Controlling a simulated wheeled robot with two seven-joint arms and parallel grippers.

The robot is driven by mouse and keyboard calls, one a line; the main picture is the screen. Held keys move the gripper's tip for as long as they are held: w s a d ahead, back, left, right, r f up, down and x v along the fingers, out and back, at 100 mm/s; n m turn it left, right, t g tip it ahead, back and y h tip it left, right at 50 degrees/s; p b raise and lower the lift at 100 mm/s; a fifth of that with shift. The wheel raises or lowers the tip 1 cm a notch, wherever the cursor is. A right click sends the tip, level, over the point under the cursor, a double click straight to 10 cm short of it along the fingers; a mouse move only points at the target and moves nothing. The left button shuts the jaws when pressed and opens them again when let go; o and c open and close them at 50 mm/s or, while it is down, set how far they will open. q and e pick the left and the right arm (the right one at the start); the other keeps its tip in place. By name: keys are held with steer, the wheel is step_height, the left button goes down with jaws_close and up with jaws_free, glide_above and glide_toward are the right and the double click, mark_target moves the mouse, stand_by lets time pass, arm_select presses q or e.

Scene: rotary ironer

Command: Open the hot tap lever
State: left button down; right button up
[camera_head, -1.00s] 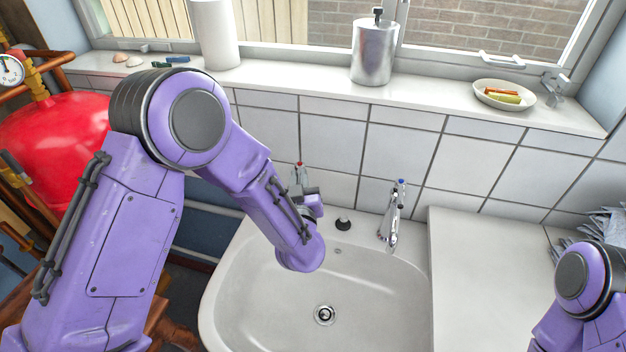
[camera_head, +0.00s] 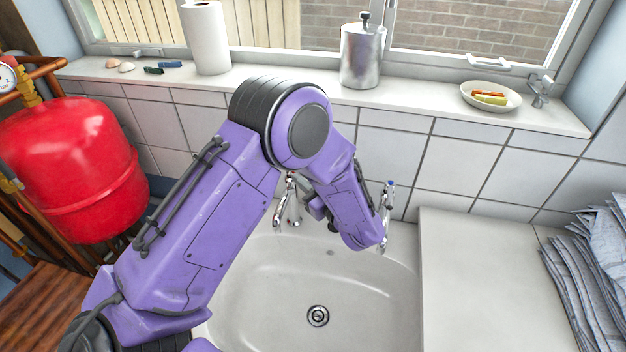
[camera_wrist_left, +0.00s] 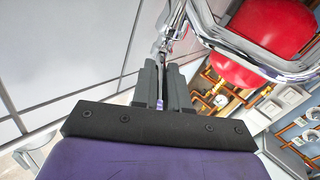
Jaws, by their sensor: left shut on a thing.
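The hot tap (camera_head: 288,208) is chrome and stands at the back left of the sink, partly hidden by my left arm in the head view. Its curved chrome spout (camera_wrist_left: 275,62) crosses the upper right of the left wrist view. My left gripper (camera_wrist_left: 162,80) is shut on the slim chrome tap lever (camera_wrist_left: 163,48), whose end lies at the fingertips. In the head view my wrist hangs over the back of the sink, right of the hot tap, and the fingertips are largely hidden. My right gripper is out of view.
The cold tap (camera_head: 387,205), with a blue mark, is just right of my left wrist. The white sink (camera_head: 270,290) is empty. A worktop (camera_head: 465,270) lies to the right, with folded cloths (camera_head: 590,270). A red tank (camera_head: 75,165) stands left.

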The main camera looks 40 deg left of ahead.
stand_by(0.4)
arm_select(q)
steer(key=c, duration=1.1)
jaws_free()
steer(key=shift+c, duration=0.2)
steer(key=b+v, duration=0.2)
steer(key=v, duration=0.5)
steer(key=shift+d, duration=0.2)
